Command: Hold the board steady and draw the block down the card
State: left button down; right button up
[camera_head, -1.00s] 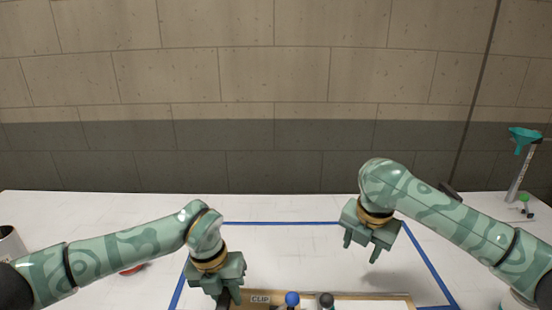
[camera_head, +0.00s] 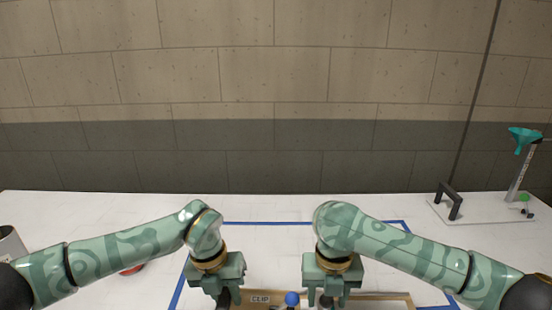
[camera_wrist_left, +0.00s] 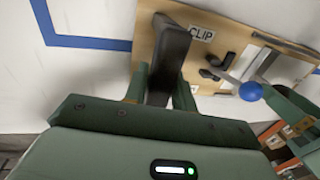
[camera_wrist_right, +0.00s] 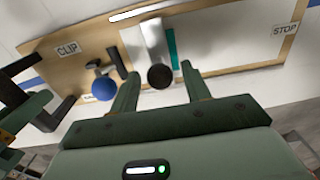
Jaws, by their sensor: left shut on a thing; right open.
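The wooden board (camera_head: 400,297) lies at the bottom of the head view, with a CLIP label (camera_wrist_right: 67,48) and a STOP label (camera_wrist_right: 285,29) at opposite ends. A pale card (camera_wrist_right: 225,45) lies on it. My left gripper (camera_head: 226,297) is shut on a dark upright handle (camera_wrist_left: 169,62) at the board's CLIP end. My right gripper (camera_head: 327,299) is open. In the right wrist view its fingers point at a pale metal block (camera_wrist_right: 151,38) with a dark round knob (camera_wrist_right: 160,76), which lies between them in the picture. I cannot tell if they touch it.
A blue ball-ended lever (camera_wrist_right: 104,89) stands by the CLIP label, close to my right gripper. Blue tape (camera_head: 270,223) outlines the work area. The table behind the board is clear.

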jog(key=shift+f, duration=0.9)
jog(key=c, duration=1)
jog(key=shift+d, duration=0.15)
jog(key=shift+d, duration=1.1)
jog(key=shift+s+d, duration=0.1)
jog(key=shift+d, duration=0.85)
